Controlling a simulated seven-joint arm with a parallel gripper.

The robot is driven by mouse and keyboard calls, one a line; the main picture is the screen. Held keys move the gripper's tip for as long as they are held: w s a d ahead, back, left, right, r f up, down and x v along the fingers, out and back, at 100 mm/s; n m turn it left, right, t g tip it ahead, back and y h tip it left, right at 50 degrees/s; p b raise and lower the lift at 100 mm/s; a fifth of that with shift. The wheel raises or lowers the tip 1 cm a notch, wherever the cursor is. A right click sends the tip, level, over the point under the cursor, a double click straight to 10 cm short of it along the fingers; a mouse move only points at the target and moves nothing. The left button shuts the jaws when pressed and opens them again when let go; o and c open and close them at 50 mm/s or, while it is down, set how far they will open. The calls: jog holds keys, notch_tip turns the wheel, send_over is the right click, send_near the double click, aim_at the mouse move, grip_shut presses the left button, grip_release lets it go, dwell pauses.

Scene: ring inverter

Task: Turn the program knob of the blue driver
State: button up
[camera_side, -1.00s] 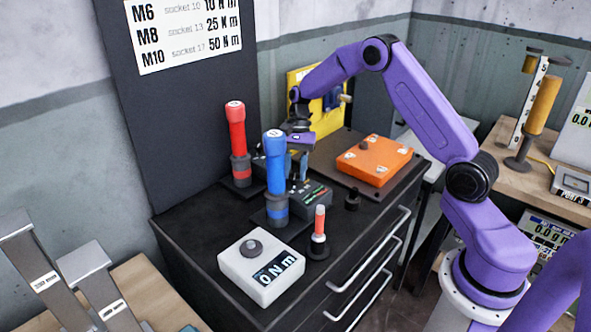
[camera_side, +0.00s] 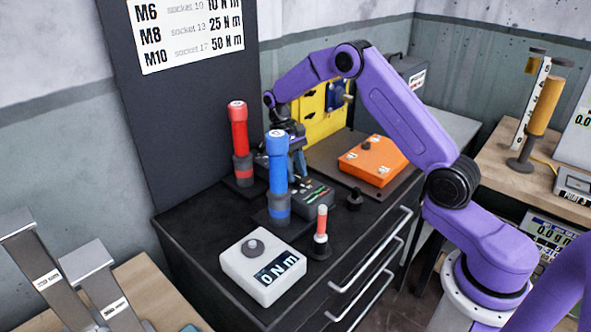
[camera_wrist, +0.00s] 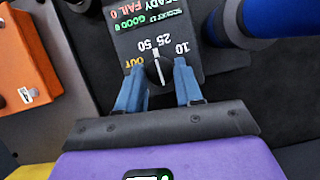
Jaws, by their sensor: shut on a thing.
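The blue driver (camera_side: 278,165) stands upright in its base; part of it shows at the upper right of the wrist view (camera_wrist: 252,18). Behind it in the side view is a dark controller box (camera_side: 314,196). In the wrist view the box carries the round black program knob (camera_wrist: 158,73) with a white pointer line, ringed by the marks OUT, 50, 25 and 10. The pointer's upper end lies between 50 and 25. My gripper (camera_wrist: 159,83) has one blue-grey finger on each side of the knob and is shut on it. In the side view the knob is hidden.
A red driver (camera_side: 239,145) stands just left of my gripper. An orange box (camera_side: 374,160) lies to the right. A white torque tester (camera_side: 250,278), a small red-tipped tool (camera_side: 321,228) and a black peg (camera_side: 354,198) are on the cabinet top in front.

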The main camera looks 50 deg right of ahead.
jog(key=shift+a+n+h, duration=0.1)
jog(key=shift+n+h, duration=0.5)
jog(key=shift+n, duration=1.1)
jog(key=o, duration=1)
jog(key=shift+o, duration=0.2)
jog(key=v, duration=1.2)
jog(key=shift+s+a+r, duration=0.1)
jog(key=shift+a, duration=0.05)
